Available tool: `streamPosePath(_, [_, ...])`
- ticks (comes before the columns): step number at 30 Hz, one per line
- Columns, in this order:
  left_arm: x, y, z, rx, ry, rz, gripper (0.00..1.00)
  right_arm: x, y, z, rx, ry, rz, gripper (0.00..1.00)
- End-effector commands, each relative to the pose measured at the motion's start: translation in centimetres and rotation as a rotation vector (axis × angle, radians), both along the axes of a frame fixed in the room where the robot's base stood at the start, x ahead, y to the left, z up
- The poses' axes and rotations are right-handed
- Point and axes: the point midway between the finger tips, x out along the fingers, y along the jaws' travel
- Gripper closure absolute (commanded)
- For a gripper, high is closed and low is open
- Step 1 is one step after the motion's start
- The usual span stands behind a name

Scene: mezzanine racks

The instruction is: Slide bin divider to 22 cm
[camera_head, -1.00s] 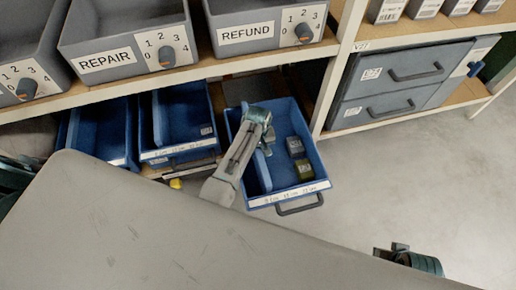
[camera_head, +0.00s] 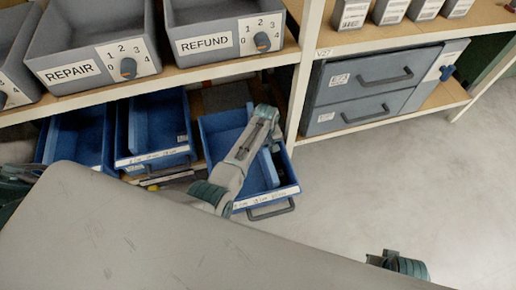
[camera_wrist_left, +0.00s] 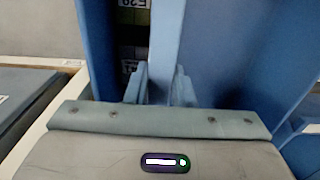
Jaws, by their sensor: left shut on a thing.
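The pulled-out blue bin (camera_head: 219,126) stands below the shelf in the head view, with a white marked strip (camera_head: 266,198) along its front rim. The strip's numbers are too small to read surely. The blue divider (camera_head: 268,172) stands upright inside it, right of the middle, partly hidden by my left arm. My left gripper (camera_head: 266,112) reaches over the bin from the front and is shut on the divider. In the left wrist view the divider (camera_wrist_left: 178,40) rises between the fingers (camera_wrist_left: 160,88). My right gripper (camera_head: 392,260) is at the lower right, away from the bin; its jaws are unclear.
Dark labelled boxes (camera_wrist_left: 134,35) lie in the narrow space between divider and bin wall. Other blue bins (camera_head: 156,135) stand to the left. Grey REPAIR (camera_head: 95,50) and REFUND (camera_head: 222,35) bins are above. A grey drawer unit (camera_head: 370,85) is right; floor there is clear.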

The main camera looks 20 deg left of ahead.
Motion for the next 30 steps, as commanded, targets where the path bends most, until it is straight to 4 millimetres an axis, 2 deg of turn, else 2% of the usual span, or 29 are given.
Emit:
streamPosePath(9, [0.3, -0.5, 0.1, -0.006, -0.005, 0.0, 1.0, 0.0, 0.0, 0.2, 0.0, -0.001, 0.0, 0.64])
streamPosePath(10, [0.3, -0.5, 0.1, -0.006, -0.005, 0.0, 0.72, 0.0, 0.0, 0.2, 0.0, -0.001, 0.0, 0.64])
streamPosePath(12, [0.3, -0.6, 0.1, -0.006, -0.005, 0.0, 0.59, 0.0, 0.0, 0.2, 0.0, -0.001, -0.001, 0.64])
streamPosePath(13, [0.3, -0.5, 0.1, -0.006, -0.005, 0.0, 0.56, 0.0, 0.1, 0.2, 0.001, -0.001, -0.001, 0.64])
streamPosePath(23, [0.2, -0.4, 0.5, -0.003, -0.004, 0.0, 0.56, 0.0, 0.1, 0.4, 0.001, -0.003, 0.0, 0.64])
streamPosePath(25, [0.3, -0.4, 1.3, -0.004, -0.005, 0.0, 0.56, 0.1, 0.0, 0.1, 0.002, -0.005, 0.0, 0.64])
streamPosePath(30, [0.3, -0.5, 4.5, -0.004, -0.006, 0.0, 0.56, -0.1, -0.3, -2.8, 0.001, 0.022, -0.004, 0.64])
